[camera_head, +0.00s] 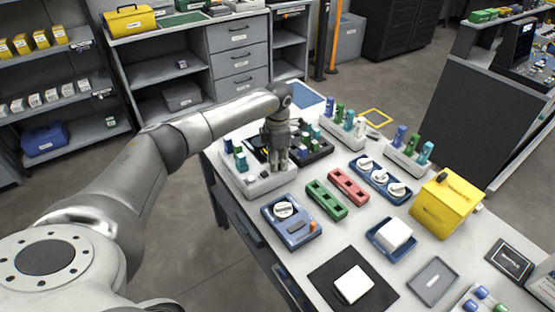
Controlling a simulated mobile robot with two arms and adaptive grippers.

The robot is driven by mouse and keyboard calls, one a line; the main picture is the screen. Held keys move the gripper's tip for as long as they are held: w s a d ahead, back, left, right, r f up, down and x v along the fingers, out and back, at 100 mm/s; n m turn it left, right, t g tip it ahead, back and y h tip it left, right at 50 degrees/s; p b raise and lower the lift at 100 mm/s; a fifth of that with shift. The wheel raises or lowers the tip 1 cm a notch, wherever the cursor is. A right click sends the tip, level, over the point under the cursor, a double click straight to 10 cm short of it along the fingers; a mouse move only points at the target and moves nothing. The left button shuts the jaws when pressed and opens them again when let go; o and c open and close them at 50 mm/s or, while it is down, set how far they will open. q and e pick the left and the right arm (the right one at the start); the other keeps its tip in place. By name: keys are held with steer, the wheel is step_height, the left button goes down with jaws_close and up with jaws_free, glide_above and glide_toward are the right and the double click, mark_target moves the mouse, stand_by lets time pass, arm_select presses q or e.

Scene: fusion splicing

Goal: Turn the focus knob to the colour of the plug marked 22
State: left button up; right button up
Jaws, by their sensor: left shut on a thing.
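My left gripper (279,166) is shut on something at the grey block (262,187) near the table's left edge. The held thing is hidden by the fingers, so I cannot tell what it is. Teal and green plugs (240,160) stand at that block's left side. A blue box with a white knob (283,209) sits in front of the gripper. A blue panel with three white knobs (380,176) lies to the right. I cannot tell which knob is the focus knob. Blue, green and teal plugs stand in two white racks (343,128) (405,160) behind; their numbers are too small to read.
Green (326,200) and red (348,186) slotted blocks lie mid-table. A yellow case (447,204), a blue tray with a white block (392,236), a grey tray (433,282) and a black mat with a white block (325,272) fill the right and front. Shelves stand behind.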

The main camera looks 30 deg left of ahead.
arm_select(q)
steer(key=shift+n, duration=0.3)
steer(key=shift+c, duration=0.3)
steer(key=n, duration=0.3)
steer(key=shift+w+r, duration=0.1)
steer(key=shift+n+p, duration=0.3)
steer(key=shift+n, duration=1.5)
steer(key=o, duration=1.1)
steer(key=shift+c, duration=0.2)
step_height(320, 180, up, 12)
steer(key=shift+d, duration=0.15)
